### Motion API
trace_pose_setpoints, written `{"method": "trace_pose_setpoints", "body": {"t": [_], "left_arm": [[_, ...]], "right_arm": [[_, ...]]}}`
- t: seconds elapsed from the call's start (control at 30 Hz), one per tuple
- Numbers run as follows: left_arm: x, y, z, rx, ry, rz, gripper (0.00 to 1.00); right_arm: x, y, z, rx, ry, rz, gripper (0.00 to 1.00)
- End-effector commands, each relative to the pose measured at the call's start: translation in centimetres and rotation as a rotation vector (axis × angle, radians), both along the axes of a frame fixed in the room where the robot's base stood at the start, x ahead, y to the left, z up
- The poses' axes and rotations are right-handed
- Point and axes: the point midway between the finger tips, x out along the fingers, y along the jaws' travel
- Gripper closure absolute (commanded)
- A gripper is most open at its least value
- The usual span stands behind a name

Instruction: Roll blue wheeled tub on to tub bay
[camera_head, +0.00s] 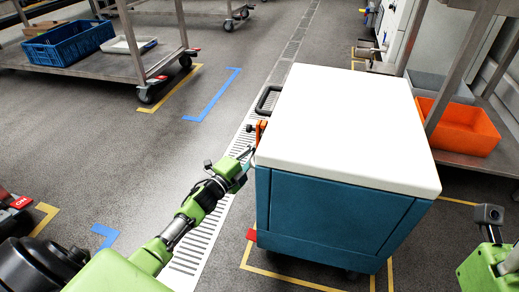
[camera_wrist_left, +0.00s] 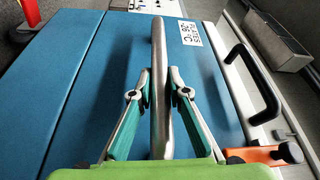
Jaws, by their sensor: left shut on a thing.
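The blue wheeled tub (camera_head: 318,210) with a white lid (camera_head: 345,125) stands at centre right in the head view, upright on the floor. My left gripper (camera_head: 248,156) is at its left side. In the left wrist view, the left gripper (camera_wrist_left: 159,85) is shut on the tub's metal bar handle (camera_wrist_left: 160,110), with a finger on each side of it. The blue panel (camera_wrist_left: 80,80) and a white label (camera_wrist_left: 190,33) show behind. Blue floor corner marks (camera_head: 222,92) lie left of the tub. Only part of my right arm shows at lower right; its fingers are out of frame.
Yellow floor marks (camera_head: 290,279) lie around the tub's base. A drain grate (camera_head: 205,225) runs along its left. A steel trolley (camera_head: 100,68) with a blue crate (camera_head: 68,44) stands upper left. A rack with an orange bin (camera_head: 460,127) is close on the right. Floor on the left is open.

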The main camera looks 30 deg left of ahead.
Motion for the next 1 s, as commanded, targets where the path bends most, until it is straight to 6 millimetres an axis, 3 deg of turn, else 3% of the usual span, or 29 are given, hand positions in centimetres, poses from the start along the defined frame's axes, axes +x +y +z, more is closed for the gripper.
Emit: {"method": "trace_pose_setpoints", "body": {"t": [0.43, 0.47, 0.53, 1.0], "left_arm": [[-0.03, -0.10, -0.13, -0.001, 0.002, -0.004, 1.00], [-0.03, -0.11, -0.13, -0.001, 0.001, -0.005, 0.81], [-0.02, -0.11, -0.12, -0.001, 0.001, -0.005, 0.64], [-0.79, 0.09, -0.18, -0.001, 0.002, -0.004, 0.64]], "right_arm": [[-0.05, -0.01, 0.08, 0.000, -0.003, 0.000, 0.53], [-0.05, -0.01, 0.08, 0.000, -0.003, 0.000, 0.53], [-0.05, -0.01, 0.08, 0.000, -0.003, 0.000, 0.53], [0.01, -0.06, -0.01, 0.002, 0.001, -0.001, 0.53]]}}
